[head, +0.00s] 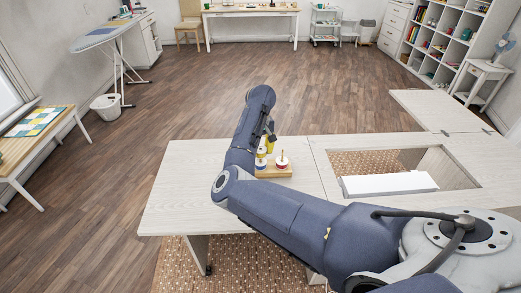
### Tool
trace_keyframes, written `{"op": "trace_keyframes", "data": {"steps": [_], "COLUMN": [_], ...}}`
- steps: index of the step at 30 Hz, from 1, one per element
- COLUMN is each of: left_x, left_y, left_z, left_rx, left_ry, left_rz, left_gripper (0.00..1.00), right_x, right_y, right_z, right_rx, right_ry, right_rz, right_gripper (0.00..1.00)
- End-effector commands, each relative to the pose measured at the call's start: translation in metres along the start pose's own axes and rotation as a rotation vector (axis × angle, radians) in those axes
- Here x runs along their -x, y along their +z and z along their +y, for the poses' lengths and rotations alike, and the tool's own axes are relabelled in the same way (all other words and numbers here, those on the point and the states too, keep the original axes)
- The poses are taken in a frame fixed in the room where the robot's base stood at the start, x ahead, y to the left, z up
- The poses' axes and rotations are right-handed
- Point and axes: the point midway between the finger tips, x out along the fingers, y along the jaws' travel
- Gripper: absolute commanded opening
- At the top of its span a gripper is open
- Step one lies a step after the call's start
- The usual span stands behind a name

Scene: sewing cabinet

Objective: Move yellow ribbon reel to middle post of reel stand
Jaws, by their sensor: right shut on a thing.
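The reel stand (283,174) is a small wooden base with posts, on the pale cabinet top. A white reel with a red centre (282,161) sits on its right post. The yellow ribbon reel (261,161) shows small, over the middle of the stand and beside the red-centred reel. My right gripper (266,146) reaches down over the stand and is shut on the yellow reel. The arm hides the left part of the stand, and I cannot tell whether the reel is around a post. My left gripper is out of view.
The cabinet top (180,205) is clear left of the stand. To the right is an opening with a white panel (390,184) in it. My right arm crosses the front of the cabinet. A raised leaf (435,108) extends at the back right.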

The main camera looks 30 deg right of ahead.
Motion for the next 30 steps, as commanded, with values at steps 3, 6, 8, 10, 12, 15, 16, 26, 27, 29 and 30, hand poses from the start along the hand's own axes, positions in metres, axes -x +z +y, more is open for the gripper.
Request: {"op": "trace_keyframes", "data": {"steps": [3, 6, 8, 10, 12, 15, 16, 26, 27, 29, 30], "left_x": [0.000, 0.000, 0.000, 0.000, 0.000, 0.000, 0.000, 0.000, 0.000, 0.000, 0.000], "left_y": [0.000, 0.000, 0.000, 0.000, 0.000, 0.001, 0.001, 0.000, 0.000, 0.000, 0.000], "left_z": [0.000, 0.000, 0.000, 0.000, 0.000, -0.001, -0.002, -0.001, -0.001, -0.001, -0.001], "left_rx": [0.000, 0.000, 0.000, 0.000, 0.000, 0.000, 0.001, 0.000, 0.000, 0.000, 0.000], "left_ry": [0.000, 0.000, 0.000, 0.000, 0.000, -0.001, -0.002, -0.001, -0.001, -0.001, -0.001], "left_rz": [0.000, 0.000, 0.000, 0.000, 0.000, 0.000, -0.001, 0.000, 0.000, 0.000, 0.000], "left_gripper": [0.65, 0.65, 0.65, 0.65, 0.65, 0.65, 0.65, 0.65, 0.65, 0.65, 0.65], "right_x": [0.000, 0.000, 0.000, 0.000, 0.000, 0.000, 0.000, 0.036, 0.043, 0.054, 0.061], "right_y": [0.000, 0.000, 0.000, 0.000, 0.000, 0.000, 0.000, -0.001, -0.001, -0.001, -0.001], "right_z": [0.000, 0.000, 0.000, 0.000, 0.000, 0.000, 0.000, -0.001, -0.001, -0.001, -0.001], "right_rx": [0.000, 0.000, 0.000, 0.000, 0.000, 0.000, 0.000, -0.002, 0.000, -0.001, -0.001], "right_ry": [0.000, 0.000, 0.000, 0.000, 0.000, 0.000, 0.000, -0.001, -0.002, -0.002, -0.002], "right_rz": [0.000, 0.000, 0.000, 0.000, 0.000, 0.000, 0.000, 0.004, 0.004, 0.004, 0.004], "right_gripper": [0.43, 0.54, 0.61, 0.65, 0.65, 0.65, 0.65, 0.65, 0.65, 0.65, 0.65]}}
